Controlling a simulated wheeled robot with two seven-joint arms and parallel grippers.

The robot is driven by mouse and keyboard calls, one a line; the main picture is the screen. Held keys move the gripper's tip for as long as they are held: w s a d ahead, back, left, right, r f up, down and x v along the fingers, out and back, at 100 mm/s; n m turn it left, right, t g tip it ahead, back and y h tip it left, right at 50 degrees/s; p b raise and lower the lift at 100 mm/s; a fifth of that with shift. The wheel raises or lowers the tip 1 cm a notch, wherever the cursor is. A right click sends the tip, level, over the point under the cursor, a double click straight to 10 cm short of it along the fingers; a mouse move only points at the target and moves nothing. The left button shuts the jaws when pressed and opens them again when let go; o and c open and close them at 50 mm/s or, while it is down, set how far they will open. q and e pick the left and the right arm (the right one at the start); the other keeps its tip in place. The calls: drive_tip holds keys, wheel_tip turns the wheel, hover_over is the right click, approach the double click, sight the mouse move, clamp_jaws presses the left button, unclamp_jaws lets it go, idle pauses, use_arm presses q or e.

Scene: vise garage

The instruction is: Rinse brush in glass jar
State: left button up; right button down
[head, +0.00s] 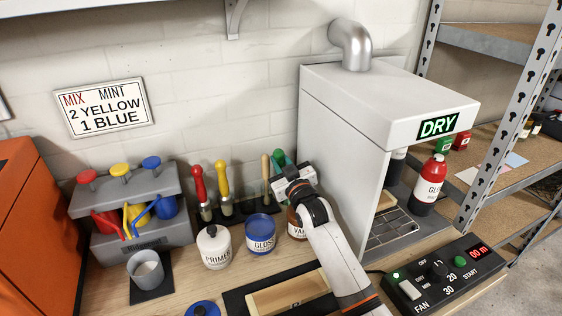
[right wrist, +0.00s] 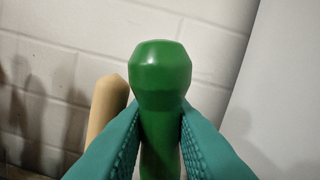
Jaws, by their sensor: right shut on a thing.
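My right gripper (head: 281,163) is at the back of the bench, by the wall, with its arm reaching over from the front. In the right wrist view its teal fingers are shut on a green handle (right wrist: 160,78), which stands roughly upright between them. The handle's lower end is hidden, so I cannot see bristles or what they touch. A wooden handle (head: 266,172) stands just left of it. It also shows in the right wrist view (right wrist: 106,108). I cannot make out a clear glass jar; my arm hides part of the bench. My left gripper is not in view.
Red (head: 199,188) and yellow (head: 223,185) handled brushes stand left of the gripper. In front are a white primer jar (head: 214,249), a blue gloss jar (head: 261,236) and a brown varnish jar (head: 296,226). The white drying cabinet (head: 335,140) stands close on the right.

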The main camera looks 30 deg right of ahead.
drive_tip(key=shift+r, duration=0.15)
wheel_tip(320, 180, up, 10)
drive_tip(key=p, duration=0.9)
idle(0.3)
idle(2.0)
wheel_tip(320, 180, up, 4)
drive_tip(key=p, duration=0.4)
idle(0.7)
